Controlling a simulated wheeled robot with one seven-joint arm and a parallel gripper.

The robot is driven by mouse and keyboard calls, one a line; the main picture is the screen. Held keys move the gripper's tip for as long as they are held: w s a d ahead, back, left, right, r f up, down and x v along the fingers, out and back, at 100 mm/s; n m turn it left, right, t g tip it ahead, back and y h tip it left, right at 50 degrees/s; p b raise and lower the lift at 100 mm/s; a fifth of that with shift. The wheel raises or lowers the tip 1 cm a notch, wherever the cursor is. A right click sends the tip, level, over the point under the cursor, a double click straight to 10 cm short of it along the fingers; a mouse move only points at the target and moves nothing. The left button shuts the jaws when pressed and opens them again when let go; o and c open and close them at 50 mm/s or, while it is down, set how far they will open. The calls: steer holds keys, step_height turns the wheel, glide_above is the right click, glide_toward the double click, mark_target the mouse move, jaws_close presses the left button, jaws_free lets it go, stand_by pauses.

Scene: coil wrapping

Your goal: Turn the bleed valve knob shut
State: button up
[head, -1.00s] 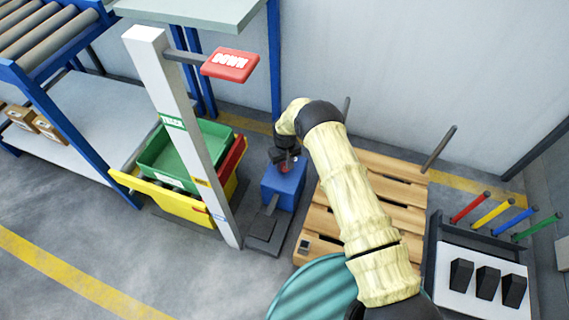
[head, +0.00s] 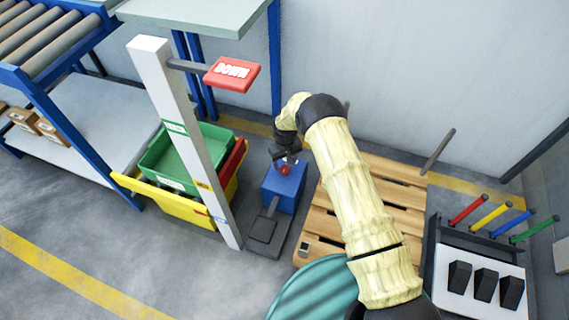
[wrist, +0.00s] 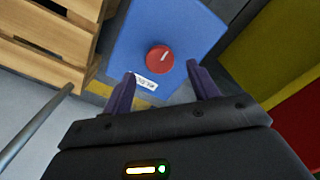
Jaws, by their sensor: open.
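The bleed valve knob (head: 284,170) is a small round red knob on top of a blue box (head: 291,189) on the floor. In the wrist view the red knob (wrist: 160,58) shows a white pointer line toward its upper right, and a small white label lies below it on the blue box (wrist: 190,28). My gripper (head: 286,158) is just above the box in the head view. In the wrist view my gripper (wrist: 162,82) is open, its two purple fingers apart and empty. The knob lies just beyond the fingertips, between their lines, and does not appear to be touched.
A wooden pallet (head: 320,222) lies right of the box. A grey post (head: 190,140) with a red DOWN sign (head: 232,73) stands to the left, beside a yellow bin (head: 172,203) and green crate (head: 160,162). A black foot pedal (head: 262,229) sits in front of the box.

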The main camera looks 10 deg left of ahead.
mark_target(285, 168)
step_height(285, 168, up, 14)
steer(key=p, duration=0.4)
steer(key=shift+f, duration=0.15)
